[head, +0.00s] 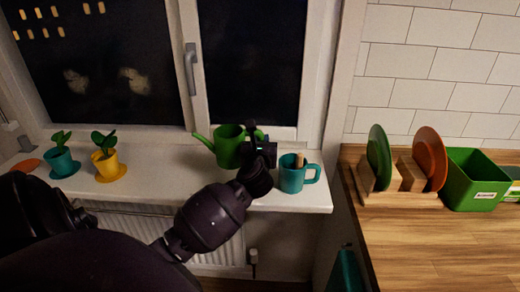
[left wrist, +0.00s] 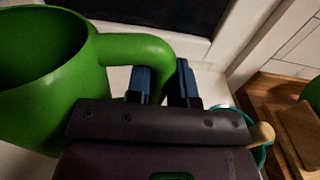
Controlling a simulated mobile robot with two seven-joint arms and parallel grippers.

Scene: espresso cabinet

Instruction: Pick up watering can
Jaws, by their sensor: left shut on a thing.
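The green watering can (head: 228,147) is at the windowsill (head: 170,165) in front of the window, its spout pointing left. I cannot tell whether its base touches the sill. My left gripper (head: 257,134) is at the can's right side, shut on its handle. In the left wrist view the can's open body (left wrist: 40,75) fills the left, and its curved handle (left wrist: 140,48) runs down between the two blue-tipped fingers (left wrist: 165,82). My right gripper is in neither view.
A teal mug (head: 291,178) holding something wooden stands close right of my gripper. Two small potted plants, one teal (head: 62,162) and one yellow (head: 106,164), stand at the left. A wooden counter (head: 430,245) with a plate rack and green bin (head: 473,180) lies right.

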